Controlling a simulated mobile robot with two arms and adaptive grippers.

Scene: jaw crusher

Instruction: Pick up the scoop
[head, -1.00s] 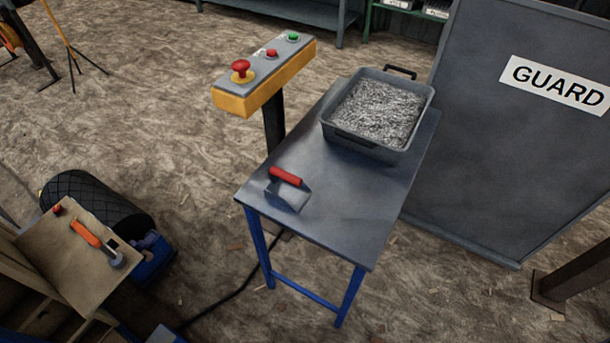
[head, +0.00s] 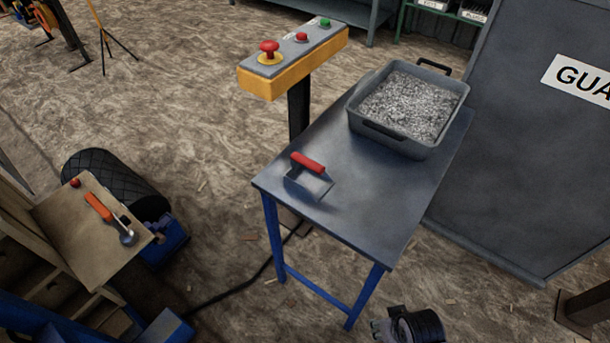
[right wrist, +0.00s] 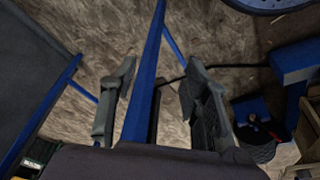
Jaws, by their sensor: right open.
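The scoop (head: 311,176) has a red handle and a grey metal pan. In the head view it lies on the near left part of a grey metal table (head: 375,215) with blue legs. My right gripper (head: 388,328) shows at the bottom edge of the head view, below and in front of the table, well apart from the scoop. In the right wrist view my right gripper (right wrist: 160,78) has its two fingers spread, with nothing held; a blue table leg shows behind the gap. The scoop does not show in the right wrist view. My left gripper is not seen.
A grey bin (head: 405,140) of gravel stands on the table's far side. A yellow button box (head: 292,68) on a post is behind the table's left edge. A dark guard panel (head: 545,150) stands right.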

